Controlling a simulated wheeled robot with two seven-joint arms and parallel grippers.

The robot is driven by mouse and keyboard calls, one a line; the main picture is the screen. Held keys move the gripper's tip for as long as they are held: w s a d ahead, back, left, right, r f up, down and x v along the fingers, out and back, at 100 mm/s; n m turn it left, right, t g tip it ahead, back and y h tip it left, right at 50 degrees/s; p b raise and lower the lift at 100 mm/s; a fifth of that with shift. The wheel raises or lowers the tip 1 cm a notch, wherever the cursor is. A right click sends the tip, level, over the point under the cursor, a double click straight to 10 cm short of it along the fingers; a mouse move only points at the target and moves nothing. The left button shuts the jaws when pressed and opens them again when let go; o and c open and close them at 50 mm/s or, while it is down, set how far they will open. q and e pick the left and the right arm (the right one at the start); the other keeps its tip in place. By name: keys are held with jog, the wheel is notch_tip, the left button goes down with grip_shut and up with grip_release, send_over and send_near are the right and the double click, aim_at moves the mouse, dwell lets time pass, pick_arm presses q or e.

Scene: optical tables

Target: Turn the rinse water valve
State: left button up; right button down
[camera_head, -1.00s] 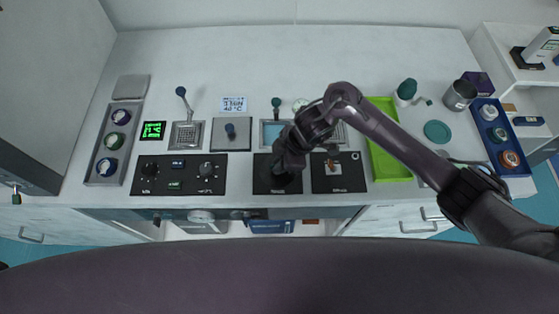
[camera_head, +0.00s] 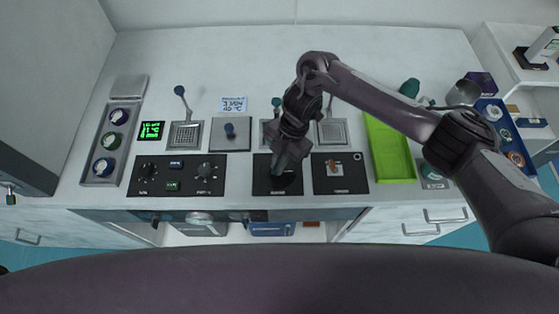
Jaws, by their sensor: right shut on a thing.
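My right gripper (camera_head: 278,168) is over a black panel (camera_head: 263,189) at the counter's front edge, near the middle of the picture. It points down and is shut on a part of that panel, which I take to be the rinse water valve. The gripper hides most of the valve, so its shape and turn angle cannot be told. A dark round shape shows just right of the fingertips. The panel's small label is too blurred to read surely. My left gripper is not in view.
A second black panel (camera_head: 340,184) with an orange-brown switch is just to the right. A green tray (camera_head: 391,160) lies beyond it. A wider knob panel (camera_head: 150,188) is to the left. A blue-knobbed lever (camera_head: 179,90) stands behind. The back of the counter is clear.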

jog(key=shift+w+a+r+n+h, duration=0.15)
jog(key=shift+n+h, duration=0.15)
jog(key=shift+n, duration=0.7)
jog(key=n+h, duration=0.1)
jog(key=n, duration=0.1)
jog(key=shift+n+g+b, duration=0.3)
jog(key=shift+g+b, duration=0.1)
jog(key=n+b, duration=0.1)
jog(key=n, duration=0.1)
jog(key=n+h, duration=0.1)
jog(key=n, duration=0.1)
jog(key=shift+a+h+b, duration=0.1)
jog(key=shift+h+b, duration=0.2)
jog(key=shift+b, duration=0.1)
jog(key=shift+n, duration=0.3)
jog(key=c, duration=1.6)
grip_release()
jog(key=shift+o, duration=0.2)
